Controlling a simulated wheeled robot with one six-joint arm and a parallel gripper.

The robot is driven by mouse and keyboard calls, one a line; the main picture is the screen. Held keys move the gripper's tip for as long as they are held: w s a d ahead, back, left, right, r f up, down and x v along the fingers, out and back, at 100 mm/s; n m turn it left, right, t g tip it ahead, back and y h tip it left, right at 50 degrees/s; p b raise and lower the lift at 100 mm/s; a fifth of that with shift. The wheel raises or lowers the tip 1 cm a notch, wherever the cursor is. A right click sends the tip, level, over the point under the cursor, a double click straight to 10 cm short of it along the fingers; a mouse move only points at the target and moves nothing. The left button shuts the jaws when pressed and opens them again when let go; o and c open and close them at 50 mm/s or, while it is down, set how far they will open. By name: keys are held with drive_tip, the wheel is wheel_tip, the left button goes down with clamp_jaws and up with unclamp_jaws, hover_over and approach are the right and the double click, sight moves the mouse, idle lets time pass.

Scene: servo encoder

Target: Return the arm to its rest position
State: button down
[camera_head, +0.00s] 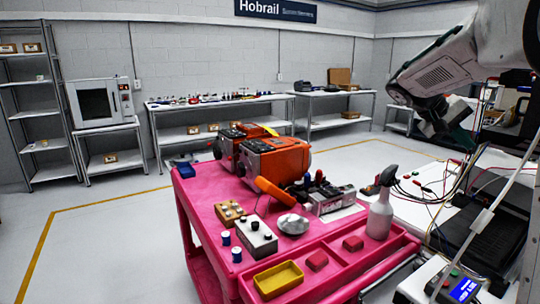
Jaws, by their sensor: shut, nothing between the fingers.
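My arm (450,65) comes in at the upper right, a white and dark link folded above the white bench. My gripper (460,138) is the dark end with a teal edge just below the arm. It looks shut and holds nothing. It hangs to the right of the pink cart and above the wires. The fingertips are small and partly hidden, so their exact distance from the bench is hard to tell.
A pink cart (205,200) holds orange machines (275,158), a spray bottle (380,212) and a yellow tray (278,279). The white bench (408,205) at right carries loose wires, a black case (485,235) and a device with a blue display (463,290). Open floor lies left.

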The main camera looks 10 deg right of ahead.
drive_tip(key=s+a+f+n+t+y, duration=0.1)
drive_tip(key=s+a+f+y, duration=0.2)
drive_tip(key=s+a, duration=0.6)
drive_tip(key=s+a+f+n+t+y, duration=0.2)
drive_tip(key=s+a+f, duration=0.3)
drive_tip(key=s+a, duration=0.4)
drive_tip(key=s+a+f+n+t+y, duration=0.1)
drive_tip(key=s+a+f+y, duration=0.3)
drive_tip(key=s+a, duration=0.5)
drive_tip(key=a+n+y, duration=0.1)
drive_tip(key=a, duration=0.2)
drive_tip(key=shift+s+a+f, duration=0.25)
drive_tip(key=shift+s+f, duration=0.05)
drive_tip(key=shift+d, duration=0.1)
